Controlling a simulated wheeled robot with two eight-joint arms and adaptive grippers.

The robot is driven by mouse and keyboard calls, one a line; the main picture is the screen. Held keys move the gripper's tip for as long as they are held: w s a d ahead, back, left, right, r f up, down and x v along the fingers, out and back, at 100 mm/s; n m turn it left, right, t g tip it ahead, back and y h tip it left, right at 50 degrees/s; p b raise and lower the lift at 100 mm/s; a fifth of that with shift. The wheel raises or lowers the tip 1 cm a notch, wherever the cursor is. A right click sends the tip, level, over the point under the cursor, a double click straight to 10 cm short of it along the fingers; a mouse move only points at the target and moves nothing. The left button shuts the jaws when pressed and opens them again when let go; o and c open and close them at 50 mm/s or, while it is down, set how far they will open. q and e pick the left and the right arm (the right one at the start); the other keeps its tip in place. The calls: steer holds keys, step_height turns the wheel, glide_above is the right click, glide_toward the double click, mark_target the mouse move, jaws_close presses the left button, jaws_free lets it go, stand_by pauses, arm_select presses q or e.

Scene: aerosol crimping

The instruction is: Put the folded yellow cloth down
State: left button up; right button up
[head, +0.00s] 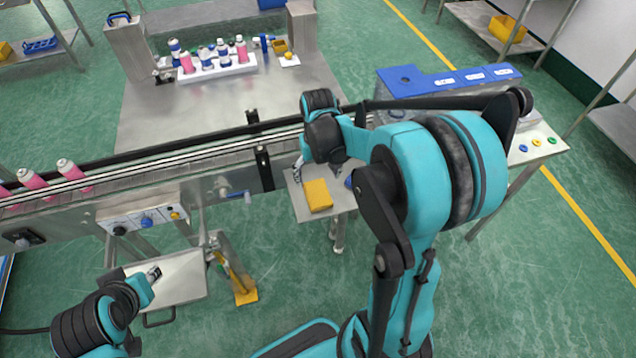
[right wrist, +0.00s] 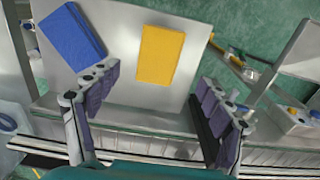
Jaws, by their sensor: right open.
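The folded yellow cloth (head: 318,195) lies flat on a small metal side table (head: 300,208) in the head view. In the right wrist view the yellow cloth (right wrist: 160,55) lies beyond my fingertips, clear of both fingers. My right gripper (head: 337,168) is above this table; in the right wrist view my right gripper (right wrist: 155,95) is open wide with nothing between its fingers. My left gripper (head: 153,274) is low at the left over a metal tray, its fingers too small to judge.
A folded blue cloth (right wrist: 72,37) lies beside the yellow one. A conveyor (head: 170,165) carrying pink cans (head: 70,170) runs behind the side table. A white rack (head: 215,70) of cans and bottles stands on the rear table. A blue-topped bench (head: 400,80) is at the right.

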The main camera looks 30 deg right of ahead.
steer(key=s+a+r+n+t, duration=0.2)
steer(key=s+a+r+t, duration=0.5)
steer(key=s+a+r, duration=0.3)
steer(key=shift+s+a+n, duration=0.2)
steer(key=shift+a+n, duration=0.05)
steer(key=shift+n, duration=0.05)
step_height(320, 180, down, 8)
steer(key=b, duration=0.7)
steer(key=shift+r, duration=0.2)
steer(key=shift+c, duration=0.4)
